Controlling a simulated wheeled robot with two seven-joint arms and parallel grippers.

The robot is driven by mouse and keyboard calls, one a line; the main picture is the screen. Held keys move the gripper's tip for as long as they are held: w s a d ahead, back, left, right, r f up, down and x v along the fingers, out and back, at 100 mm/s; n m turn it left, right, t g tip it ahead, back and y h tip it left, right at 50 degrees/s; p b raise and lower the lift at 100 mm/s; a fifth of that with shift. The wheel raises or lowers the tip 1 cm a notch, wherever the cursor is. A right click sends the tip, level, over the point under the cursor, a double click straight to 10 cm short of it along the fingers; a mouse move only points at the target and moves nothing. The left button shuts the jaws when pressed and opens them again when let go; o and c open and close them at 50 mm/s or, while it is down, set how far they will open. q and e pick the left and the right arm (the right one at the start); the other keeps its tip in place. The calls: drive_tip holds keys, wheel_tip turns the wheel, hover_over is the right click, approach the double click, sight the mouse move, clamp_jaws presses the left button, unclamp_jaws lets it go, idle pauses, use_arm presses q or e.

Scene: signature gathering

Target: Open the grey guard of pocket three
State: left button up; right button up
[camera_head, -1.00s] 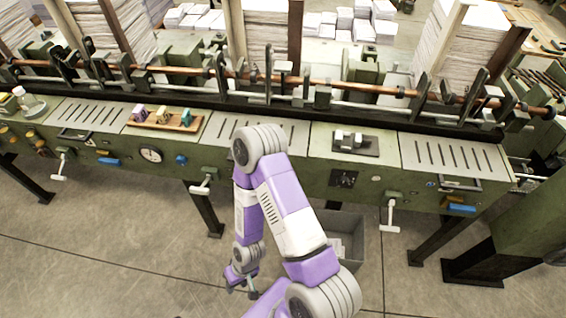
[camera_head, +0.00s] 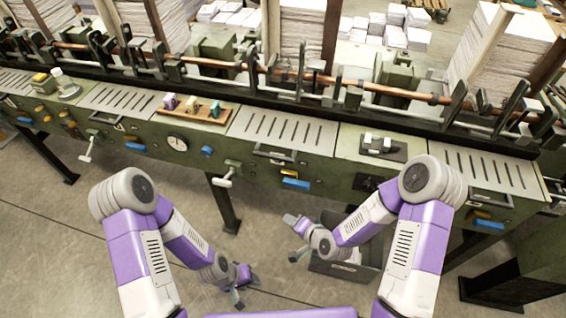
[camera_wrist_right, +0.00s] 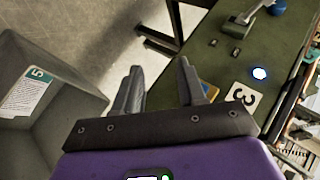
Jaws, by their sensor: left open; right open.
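Grey slotted guards lie along the green machine's front top; one (camera_head: 283,130) is mid-view, others are at left (camera_head: 117,98) and right (camera_head: 490,175). They lie flat. I cannot read pocket numbers in the head view. My left gripper (camera_head: 243,286) is open, low over the floor.
A grey bin (camera_head: 345,268) stands on the floor beside my right gripper; its 5 label (camera_wrist_right: 38,75) shows in the wrist view. A white-handled lever (camera_head: 228,175) and a blue handle (camera_head: 296,184) stick out from the machine front. A wooden tray (camera_head: 215,117) holds small coloured items.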

drive_tip(key=w+a+r+m+t+y, duration=0.1)
drive_tip(key=w+r+m+t, duration=0.2)
drive_tip(key=w+r+t, duration=0.45)
drive_tip(key=m+y+b, duration=0.1)
drive_tip(key=m, duration=0.1)
approach(275, 159)
drive_tip(key=x, duration=0.8)
drive_tip(key=shift+f, duration=0.15)
drive_tip(key=shift+b+x, duration=0.3)
drive_tip(key=shift+x, duration=0.5)
clamp_jaws()
